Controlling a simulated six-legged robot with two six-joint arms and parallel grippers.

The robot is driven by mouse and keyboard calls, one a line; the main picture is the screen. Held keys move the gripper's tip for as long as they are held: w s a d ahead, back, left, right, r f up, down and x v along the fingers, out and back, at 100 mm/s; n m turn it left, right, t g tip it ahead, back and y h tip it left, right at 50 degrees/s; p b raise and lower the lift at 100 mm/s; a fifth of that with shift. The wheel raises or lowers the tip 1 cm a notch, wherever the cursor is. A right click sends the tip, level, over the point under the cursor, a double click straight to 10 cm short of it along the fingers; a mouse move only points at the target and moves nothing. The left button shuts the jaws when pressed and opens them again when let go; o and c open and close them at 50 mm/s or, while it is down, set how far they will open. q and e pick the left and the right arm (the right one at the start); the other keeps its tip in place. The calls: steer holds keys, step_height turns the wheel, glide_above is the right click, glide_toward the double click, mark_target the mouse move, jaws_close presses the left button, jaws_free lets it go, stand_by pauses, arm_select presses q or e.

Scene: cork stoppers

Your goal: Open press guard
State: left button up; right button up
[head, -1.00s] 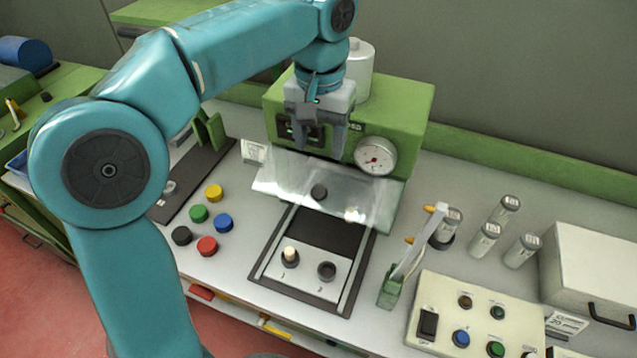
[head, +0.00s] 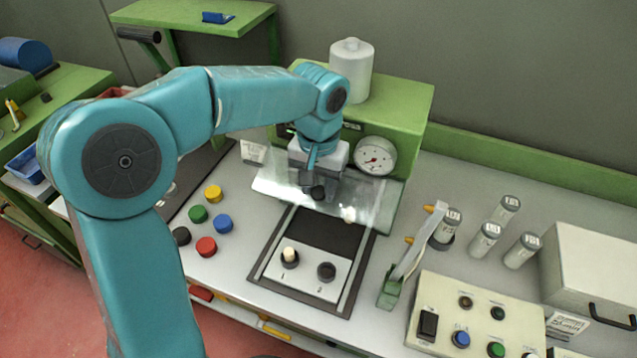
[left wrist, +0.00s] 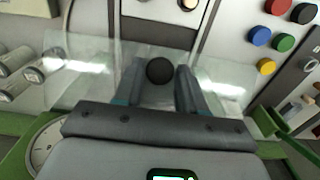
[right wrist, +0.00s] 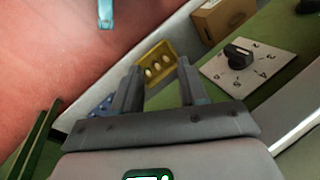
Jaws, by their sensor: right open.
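The press (head: 400,105) is green with a round gauge. Its clear guard (head: 370,197) hangs across the front, tilted outward, with a round black knob (head: 318,192). My left gripper (head: 314,188) has come down over the guard at the knob. In the left wrist view the knob (left wrist: 160,70) lies between the fingertips of the open left gripper (left wrist: 158,80), with no clear grip on it. The guard (left wrist: 95,85) spreads to both sides there. My right gripper (right wrist: 159,80) is open and empty, away from the press; it is not in the head view.
In front of the guard lies a sliding plate (head: 310,276) with a pale cork in one of two holes. Coloured caps lie to the left. A lever (head: 415,250), clear vials and a control box (head: 475,315) stand to the right. A yellow tray (right wrist: 158,60) shows near my right gripper.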

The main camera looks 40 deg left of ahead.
arm_select(q)
jaws_close()
steer(key=shift+w+r, duration=0.1)
steer(key=shift+r, duration=0.05)
steer(key=shift+r, duration=0.1)
steer(key=shift+r+p, duration=0.5)
steer(key=shift+r, duration=0.1)
steer(key=shift+w, duration=0.1)
stand_by(0.4)
steer(key=shift+o, duration=0.9)
jaws_free()
steer(key=o, duration=0.3)
steer(key=shift+f, duration=0.15)
